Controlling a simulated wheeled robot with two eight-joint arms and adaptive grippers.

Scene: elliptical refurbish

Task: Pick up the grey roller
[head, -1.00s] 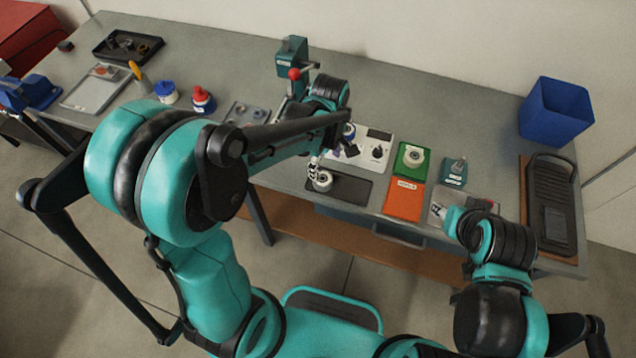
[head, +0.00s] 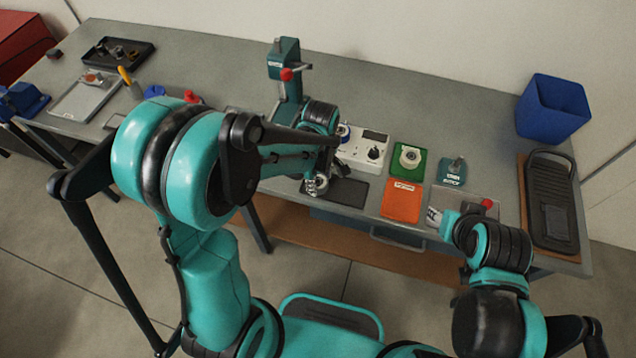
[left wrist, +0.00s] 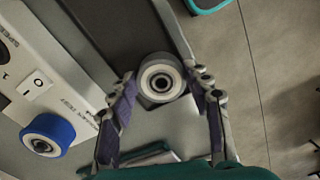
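The grey roller (left wrist: 160,77), a dark grey ring with a white hub, stands at the end of a dark mat (left wrist: 117,35) in the left wrist view. My left gripper (left wrist: 160,72) is open, with one purple-padded finger on each side of the roller. Small gaps seem to show between fingertips and roller; contact is not clear. In the head view, my left gripper (head: 322,184) is over the mat (head: 348,192) and largely hides the roller. My right gripper (head: 436,217) is low at the right near a light plate; its fingers are too hidden to read.
A white control box (head: 364,149) and a blue roller (left wrist: 47,135) are beside the mat. A green pad (head: 408,161) with a pale roller and an orange pad (head: 402,201) lie to the right. A teal press (head: 287,75) stands behind the left arm. A blue bin (head: 553,108) is at back right.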

